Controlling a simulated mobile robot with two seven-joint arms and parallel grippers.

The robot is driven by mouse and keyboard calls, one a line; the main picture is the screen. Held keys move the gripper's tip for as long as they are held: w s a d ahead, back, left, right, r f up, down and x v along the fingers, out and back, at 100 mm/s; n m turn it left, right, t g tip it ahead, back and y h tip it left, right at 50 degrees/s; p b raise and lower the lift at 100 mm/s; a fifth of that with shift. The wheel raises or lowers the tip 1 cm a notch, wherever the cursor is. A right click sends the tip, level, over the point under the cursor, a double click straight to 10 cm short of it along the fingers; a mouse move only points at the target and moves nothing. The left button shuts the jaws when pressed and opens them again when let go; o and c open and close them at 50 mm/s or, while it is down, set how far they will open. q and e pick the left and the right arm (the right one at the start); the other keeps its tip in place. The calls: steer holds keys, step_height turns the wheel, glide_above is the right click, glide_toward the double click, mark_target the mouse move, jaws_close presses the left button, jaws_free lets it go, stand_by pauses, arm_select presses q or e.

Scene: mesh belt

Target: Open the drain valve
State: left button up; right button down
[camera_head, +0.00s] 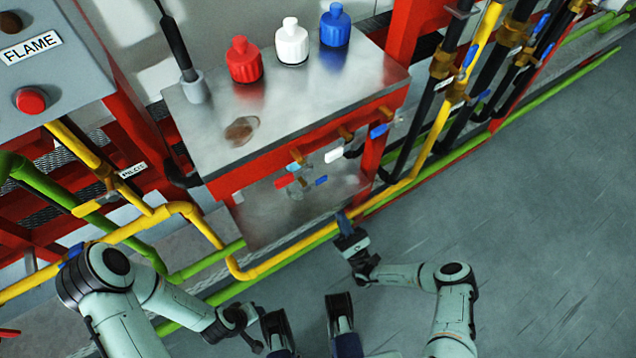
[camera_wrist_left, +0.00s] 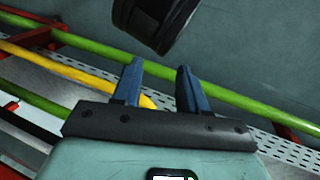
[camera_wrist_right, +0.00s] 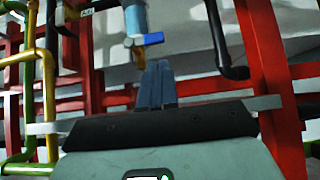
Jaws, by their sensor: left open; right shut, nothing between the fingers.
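A blue valve lever (camera_wrist_right: 148,39) sits on a vertical pipe (camera_wrist_right: 134,15) with a brass fitting in the right wrist view, just beyond my right fingertips. I see no contact. No label shows whether it is the drain valve. My right gripper (camera_wrist_right: 157,65) is shut and empty; in the head view it (camera_head: 343,217) is low in front of the metal-topped bench. My left gripper (camera_wrist_left: 157,80) is open and empty in the left wrist view, over yellow and green pipes.
The steel bench top (camera_head: 300,95) holds red (camera_head: 243,62), white (camera_head: 292,42) and blue (camera_head: 335,26) bottles. A yellow pipe (camera_head: 240,272) and green pipes run low along the front. Black vertical pipes with valves stand at right. Grey floor (camera_head: 530,220) is clear at right.

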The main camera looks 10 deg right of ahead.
mark_target(316, 184)
arm_select(q)
steer(key=shift+w+a+f, duration=0.15)
steer(key=shift+w+f, duration=0.1)
steer(key=shift+w, duration=0.2)
steer(key=shift+w+a+f, duration=0.15)
steer(key=shift+w+f, duration=0.1)
steer(key=shift+w, duration=0.2)
arm_select(e)
steer(key=shift+w+f, duration=0.35)
steer(key=shift+f, duration=0.3)
arm_select(q)
steer(key=shift+s+d+r, duration=0.1)
steer(key=shift+s+r, duration=0.05)
steer(key=shift+s, duration=0.1)
arm_select(e)
steer(key=x, duration=1)
steer(key=shift+a, duration=0.1)
